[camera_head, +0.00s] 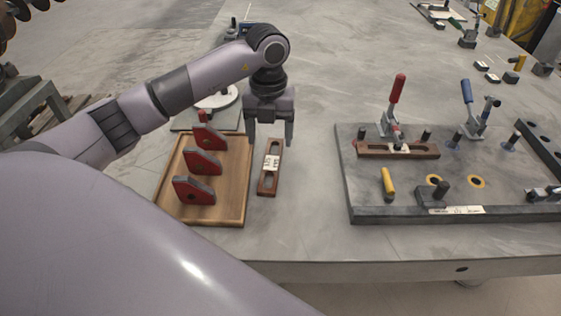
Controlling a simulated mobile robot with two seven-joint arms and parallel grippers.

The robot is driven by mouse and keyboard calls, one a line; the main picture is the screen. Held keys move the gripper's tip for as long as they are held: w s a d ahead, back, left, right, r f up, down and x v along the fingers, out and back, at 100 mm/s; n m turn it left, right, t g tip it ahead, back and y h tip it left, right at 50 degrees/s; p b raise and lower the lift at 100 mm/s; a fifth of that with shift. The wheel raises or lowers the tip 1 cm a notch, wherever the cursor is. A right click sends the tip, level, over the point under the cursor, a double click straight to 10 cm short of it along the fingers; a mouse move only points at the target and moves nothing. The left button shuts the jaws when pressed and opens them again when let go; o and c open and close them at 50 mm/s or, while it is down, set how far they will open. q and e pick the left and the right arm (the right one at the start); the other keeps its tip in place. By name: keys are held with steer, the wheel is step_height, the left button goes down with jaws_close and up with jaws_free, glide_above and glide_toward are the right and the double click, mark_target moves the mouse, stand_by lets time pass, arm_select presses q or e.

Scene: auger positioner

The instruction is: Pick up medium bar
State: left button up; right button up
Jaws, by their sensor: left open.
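A slotted brown bar (269,170) with a white label lies flat on the grey table, just right of a wooden board; it looks like the medium bar. My left gripper (270,138) points down above the far end of this bar, with its two fingers apart and nothing between them. Another slotted brown bar (420,151) lies on the dark fixture plate at the right, under a red-handled clamp (397,95). My right gripper does not show.
The wooden board (236,200) carries several red blocks (196,190). The fixture plate (365,213) has a blue-handled clamp (468,95), a yellow-handled part (387,181) and pegs. Table between bar and plate is clear. Small parts stand at the back right.

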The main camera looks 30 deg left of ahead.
mark_target(272, 162)
arm_select(q)
steer(key=f, duration=0.6)
steer(key=shift+s+d+f, duration=0.2)
steer(key=shift+f, duration=0.15)
steer(key=shift+r, duration=0.1)
jaws_close()
